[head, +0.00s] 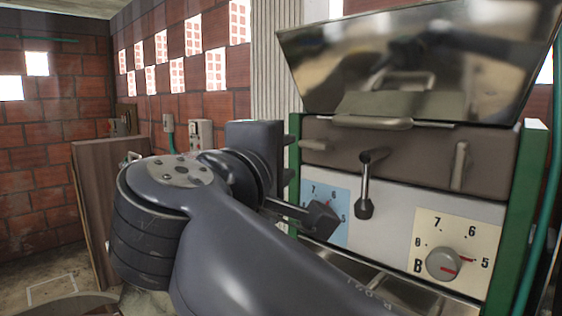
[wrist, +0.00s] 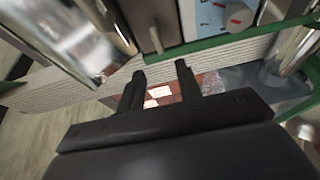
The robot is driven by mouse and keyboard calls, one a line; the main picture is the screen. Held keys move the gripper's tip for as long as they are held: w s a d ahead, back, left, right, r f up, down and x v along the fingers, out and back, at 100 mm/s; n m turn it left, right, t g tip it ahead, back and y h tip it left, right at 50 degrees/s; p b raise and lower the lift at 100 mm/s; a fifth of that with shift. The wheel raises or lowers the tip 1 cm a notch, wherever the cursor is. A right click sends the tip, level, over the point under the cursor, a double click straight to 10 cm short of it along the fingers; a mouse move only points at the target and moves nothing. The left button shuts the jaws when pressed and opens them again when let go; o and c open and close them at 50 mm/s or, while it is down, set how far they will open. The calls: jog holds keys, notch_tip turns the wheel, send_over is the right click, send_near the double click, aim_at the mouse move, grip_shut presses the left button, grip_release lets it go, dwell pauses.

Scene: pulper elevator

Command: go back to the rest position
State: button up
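My gripper (wrist: 160,76) shows in the wrist view with its two dark fingers spread apart and nothing between them. In the head view my dark arm spans the lower middle, and the gripper end is turned toward the left side of the machine. It is in front of the blue dial panel (head: 339,202) and partly covers it. I cannot tell from the head view how far the fingers are from the machine.
A green post (head: 541,220) stands right. A brown board (head: 95,205) leans left. Open floor (head: 50,275) shows lower left.

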aim_at(306, 142)
jog(key=shift+w, duration=0.1)
jog(key=shift+p+x, duration=1.8)
jog(key=shift+x, duration=3.55)
jog(key=b+v, duration=0.4)
jog(key=v, duration=0.7)
jog(key=p+x, duration=0.4)
jog(key=x, duration=0.7)
jog(key=shift+w+d+r, duration=0.1)
jog(key=shift+r, duration=0.1)
jog(key=m+b, duration=0.2)
jog(key=m+t+b, duration=0.1)
jog(key=b, duration=0.1)
jog(key=shift+f+m+h, duration=0.2)
jog(key=shift+m+h, duration=0.2)
jog(key=shift+s+r+m+t+h+b, duration=0.1)
jog(key=shift+r+m+t+h+b, duration=0.15)
jog(key=shift+m, duration=0.3)
jog(key=shift+s+r+m+t+h+b, duration=0.15)
jog(key=shift+m+h+b, duration=0.15)
jog(key=shift+m, duration=0.25)
jog(key=shift+f, duration=0.1)
